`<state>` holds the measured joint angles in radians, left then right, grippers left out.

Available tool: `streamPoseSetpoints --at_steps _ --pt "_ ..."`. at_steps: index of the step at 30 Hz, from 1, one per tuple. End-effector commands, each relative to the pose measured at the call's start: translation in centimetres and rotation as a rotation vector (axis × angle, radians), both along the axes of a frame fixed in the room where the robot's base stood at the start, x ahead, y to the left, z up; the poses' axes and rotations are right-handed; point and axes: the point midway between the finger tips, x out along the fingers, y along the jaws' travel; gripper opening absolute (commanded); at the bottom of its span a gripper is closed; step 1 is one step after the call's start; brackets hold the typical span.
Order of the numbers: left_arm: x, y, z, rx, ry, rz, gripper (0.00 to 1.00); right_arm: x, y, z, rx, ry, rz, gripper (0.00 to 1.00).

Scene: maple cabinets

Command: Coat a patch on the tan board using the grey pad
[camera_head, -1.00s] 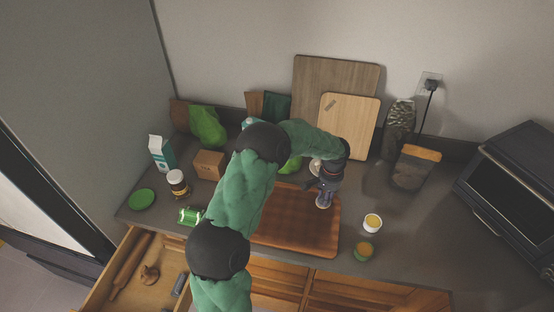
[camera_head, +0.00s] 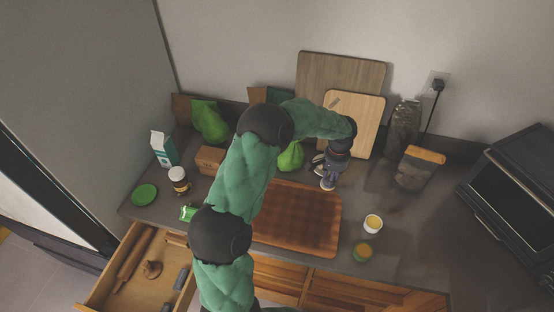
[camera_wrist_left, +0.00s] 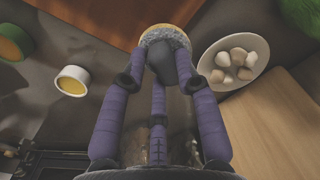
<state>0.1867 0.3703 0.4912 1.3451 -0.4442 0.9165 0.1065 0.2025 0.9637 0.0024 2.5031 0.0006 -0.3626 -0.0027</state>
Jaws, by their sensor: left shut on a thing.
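The tan board (camera_head: 362,125) leans upright against a larger brown board at the wall, with a small dark mark near its upper left. It also shows at the right of the left wrist view (camera_wrist_left: 275,130). My left gripper (camera_head: 328,182) is near the back right corner of the reddish-brown board (camera_head: 300,222), in front of the tan board and apart from it. In the left wrist view its fingers are shut on the grey pad (camera_wrist_left: 150,38), whose far edge looks yellowish. The fingers hide part of the pad. My right gripper is not in view.
A white cup with yellow contents (camera_head: 373,223) and a green-and-orange one (camera_head: 363,251) stand right of the reddish-brown board. A plate of pale lumps (camera_wrist_left: 235,62) is beside the gripper. A drawer (camera_head: 140,270) is open.

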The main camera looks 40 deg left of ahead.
Motion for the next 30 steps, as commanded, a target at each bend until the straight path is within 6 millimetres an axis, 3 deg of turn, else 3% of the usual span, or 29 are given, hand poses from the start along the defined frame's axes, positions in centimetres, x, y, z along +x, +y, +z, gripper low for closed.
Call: streamPoseSetpoints --at_steps 8,30 --pt "0.0 -0.1 2.3 0.000 -0.001 -0.001 0.05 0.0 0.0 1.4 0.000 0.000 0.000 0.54" --pt "0.0 -0.1 2.3 0.000 0.000 0.000 0.05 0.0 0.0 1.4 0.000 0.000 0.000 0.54"
